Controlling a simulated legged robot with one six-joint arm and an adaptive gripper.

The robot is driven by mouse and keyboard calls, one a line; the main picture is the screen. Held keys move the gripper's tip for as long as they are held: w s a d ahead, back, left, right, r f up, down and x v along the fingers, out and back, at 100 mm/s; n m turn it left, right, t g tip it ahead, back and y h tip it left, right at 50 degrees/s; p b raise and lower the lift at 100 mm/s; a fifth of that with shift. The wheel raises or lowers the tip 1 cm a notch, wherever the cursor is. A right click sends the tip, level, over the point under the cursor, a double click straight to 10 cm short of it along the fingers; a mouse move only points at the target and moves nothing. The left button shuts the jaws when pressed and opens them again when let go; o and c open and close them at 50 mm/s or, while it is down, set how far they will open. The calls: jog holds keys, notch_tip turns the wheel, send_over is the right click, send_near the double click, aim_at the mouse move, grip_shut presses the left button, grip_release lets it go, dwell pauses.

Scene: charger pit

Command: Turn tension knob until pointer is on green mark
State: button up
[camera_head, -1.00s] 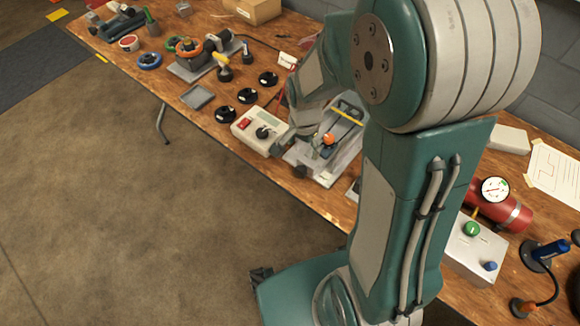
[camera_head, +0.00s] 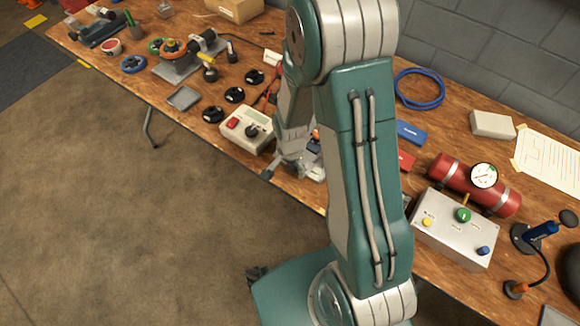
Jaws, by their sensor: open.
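A grey device (camera_head: 314,171) stands at the bench's front edge, mostly hidden behind my arm. A bit of orange (camera_head: 316,134) shows on it, and I cannot tell for sure whether this is the tension knob. The pointer and the green mark cannot be made out. My gripper (camera_head: 276,166) is low over the front edge, just left of the device and right of the beige box. It is open, with a dark fingertip showing. Its other side is partly hidden, and I see nothing held in it. Contact with the device cannot be told.
A beige box (camera_head: 247,129) with a red button and black knob sits close left of my gripper. Black discs (camera_head: 234,95) lie behind it. At right are a red cylinder (camera_head: 452,177) with a gauge (camera_head: 484,175) and a grey control box (camera_head: 455,232). Floor in front is clear.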

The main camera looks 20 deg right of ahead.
jog(key=shift+d, duration=0.25)
jog(key=c, duration=1.1)
jog(key=shift+c, duration=0.2)
jog(key=shift+a+g+h, duration=0.1)
jog(key=shift+g+h, duration=0.2)
jog(key=shift+g, duration=0.2)
jog(key=g+h, duration=0.2)
jog(key=g, duration=0.1)
jog(key=shift+w+a+f+g+h, duration=0.1)
jog(key=shift+f+g+h, duration=0.05)
jog(key=shift+g+h, duration=0.2)
jog(key=g+h, duration=0.4)
jog(key=g, duration=0.1)
jog(key=shift+w+a, duration=0.1)
dwell(0.4)
